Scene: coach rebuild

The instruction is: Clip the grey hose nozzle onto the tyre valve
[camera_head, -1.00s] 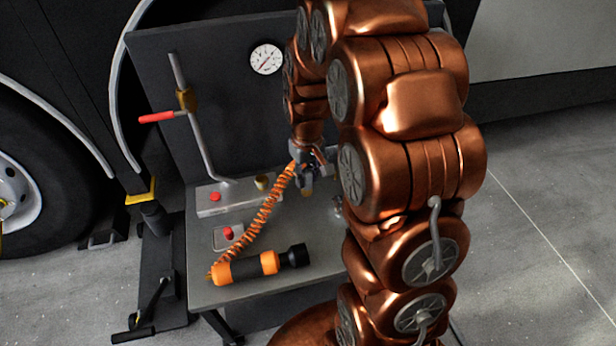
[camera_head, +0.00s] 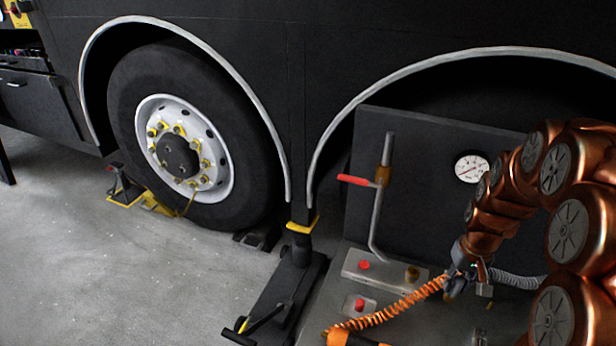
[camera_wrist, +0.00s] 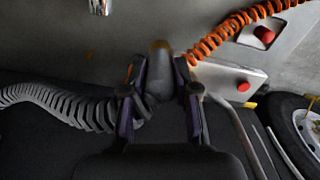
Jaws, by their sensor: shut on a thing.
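My gripper (camera_head: 467,290) is over the grey bench, its fingers closed around a grey nozzle. In the wrist view the two dark fingers of my gripper (camera_wrist: 162,92) press on the nozzle (camera_wrist: 158,72) from both sides. A ribbed grey hose (camera_wrist: 62,104) runs from the left to the nozzle; it also shows right of my gripper in the head view (camera_head: 517,280). The tyre (camera_head: 128,105) with its white rim (camera_head: 222,165) stands at the left, well apart from my gripper. I cannot make out the valve clearly on the rim.
An orange coiled hose (camera_head: 400,305) runs along the bench (camera_head: 435,325) close to my gripper. A bent pipe with a red lever (camera_head: 357,180) and a gauge (camera_head: 472,168) stand behind. A black jack (camera_head: 285,290) is between bench and tyre.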

